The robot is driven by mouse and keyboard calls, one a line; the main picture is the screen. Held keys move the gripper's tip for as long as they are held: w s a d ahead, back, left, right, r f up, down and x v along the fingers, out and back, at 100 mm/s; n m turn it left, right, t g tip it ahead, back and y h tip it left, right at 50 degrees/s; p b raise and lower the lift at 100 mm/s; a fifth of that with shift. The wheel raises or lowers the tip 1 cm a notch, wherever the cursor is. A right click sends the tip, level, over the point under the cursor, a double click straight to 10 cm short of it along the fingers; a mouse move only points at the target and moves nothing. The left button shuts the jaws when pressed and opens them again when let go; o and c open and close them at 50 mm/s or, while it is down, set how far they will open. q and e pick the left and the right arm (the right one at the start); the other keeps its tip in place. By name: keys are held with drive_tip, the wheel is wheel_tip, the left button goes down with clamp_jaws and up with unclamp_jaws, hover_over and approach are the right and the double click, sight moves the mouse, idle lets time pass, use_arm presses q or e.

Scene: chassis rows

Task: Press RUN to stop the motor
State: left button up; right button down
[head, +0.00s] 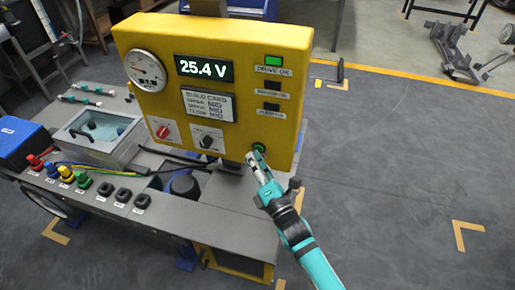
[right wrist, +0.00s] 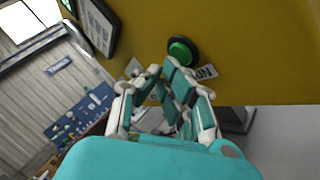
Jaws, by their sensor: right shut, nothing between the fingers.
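The green RUN button (head: 259,148) sits at the lower right of the yellow panel (head: 285,125). In the right wrist view the button (right wrist: 180,50) is a green dome in a dark ring, with a RUN label (right wrist: 205,72) beside it, partly covered by a finger. My right gripper (head: 254,158) is shut and empty, its fingertips right at the button in the head view. In the right wrist view the fingertips (right wrist: 161,68) are just below the button; I cannot tell whether they touch it. My left gripper is not in view.
The panel has a gauge (head: 146,71), a display (head: 204,68) reading 25.4 V, a lit green DRIVE OK lamp (head: 274,61), a red knob (head: 163,132) and a black knob (head: 207,141). Coloured plugs (head: 66,174) line the bench's front left.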

drive_tip(key=shift+s, duration=0.1)
drive_tip(key=s+a+p, duration=0.1)
drive_tip(key=s+a, duration=0.1)
drive_tip(key=s, duration=0.3)
drive_tip(key=shift+s+p, duration=0.3)
drive_tip(key=shift+s, duration=0.05)
drive_tip(key=shift+s, duration=0.1)
drive_tip(key=s, duration=0.1)
drive_tip(key=s+a, duration=0.1)
drive_tip(key=s, duration=0.1)
drive_tip(key=s+p, duration=0.1)
drive_tip(key=shift+s+a, duration=0.3)
drive_tip(key=shift+s, duration=0.05)
idle(0.5)
